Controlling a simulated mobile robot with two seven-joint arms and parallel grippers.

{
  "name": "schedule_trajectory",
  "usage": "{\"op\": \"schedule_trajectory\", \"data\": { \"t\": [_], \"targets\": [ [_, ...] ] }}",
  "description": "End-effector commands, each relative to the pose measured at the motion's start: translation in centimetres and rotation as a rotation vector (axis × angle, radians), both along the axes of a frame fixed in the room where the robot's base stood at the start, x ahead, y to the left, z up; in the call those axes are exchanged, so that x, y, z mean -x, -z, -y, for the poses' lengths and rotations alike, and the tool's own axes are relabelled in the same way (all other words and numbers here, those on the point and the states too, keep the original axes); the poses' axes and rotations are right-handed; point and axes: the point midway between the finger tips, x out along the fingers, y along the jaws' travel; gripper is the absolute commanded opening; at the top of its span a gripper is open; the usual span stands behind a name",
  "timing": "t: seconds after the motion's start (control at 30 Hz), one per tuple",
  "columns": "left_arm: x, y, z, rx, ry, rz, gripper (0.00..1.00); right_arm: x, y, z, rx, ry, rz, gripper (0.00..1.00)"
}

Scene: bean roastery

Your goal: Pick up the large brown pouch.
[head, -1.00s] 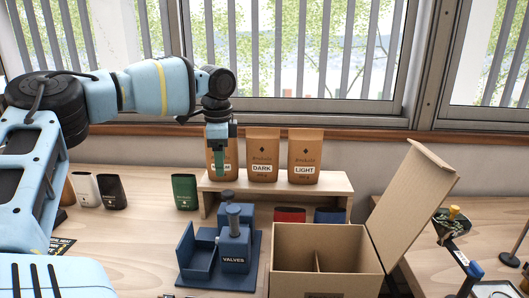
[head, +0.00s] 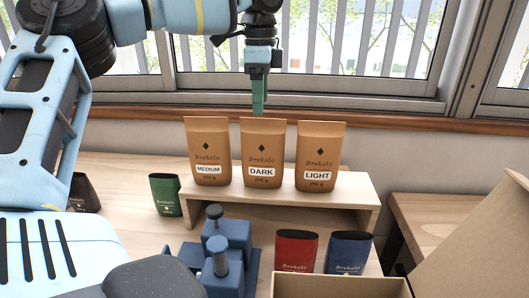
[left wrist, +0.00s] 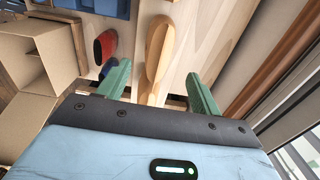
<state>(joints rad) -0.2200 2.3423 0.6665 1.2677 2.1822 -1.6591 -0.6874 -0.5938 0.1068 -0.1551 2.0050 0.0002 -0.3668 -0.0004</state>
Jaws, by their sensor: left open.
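Three large brown pouches stand upright in a row on a wooden riser: MEDIUM (head: 207,150), DARK (head: 262,150) and LIGHT (head: 319,155). They look alike in size. My left gripper (head: 259,105) points down just above the DARK pouch in the head view, fingertips near its top edge. It is open and empty. In the left wrist view its green fingers (left wrist: 158,88) are apart, with a tan pouch (left wrist: 158,48) showing beyond and between them; which label it bears is hidden. My right gripper is not in view.
The riser (head: 355,188) stands before the window wall. Smaller red (head: 296,250), blue (head: 348,252) and green (head: 165,193) pouches stand lower. A blue valve press (head: 228,240) and an open cardboard box (head: 340,288) are in front.

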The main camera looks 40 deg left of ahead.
Motion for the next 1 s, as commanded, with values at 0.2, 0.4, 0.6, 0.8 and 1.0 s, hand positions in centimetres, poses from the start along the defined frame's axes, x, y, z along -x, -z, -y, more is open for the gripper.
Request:
{"op": "schedule_trajectory", "data": {
  "t": [0.2,0.4,0.6,0.8,1.0],
  "targets": [
    [0.0,0.0,0.1,0.0,0.002,0.0,0.65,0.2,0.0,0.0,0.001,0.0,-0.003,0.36],
    [0.0,1.7,0.1,-0.001,0.003,-0.002,0.65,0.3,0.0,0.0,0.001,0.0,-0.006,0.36],
    [0.0,2.6,0.1,0.0,0.002,0.0,0.65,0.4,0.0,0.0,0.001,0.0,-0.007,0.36],
    [-0.2,4.4,0.2,0.0,0.002,-0.002,0.65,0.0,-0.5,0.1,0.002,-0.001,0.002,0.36],
    [-0.4,7.0,0.2,-0.001,0.001,-0.001,0.65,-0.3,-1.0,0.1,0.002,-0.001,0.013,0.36]
  ]
}}
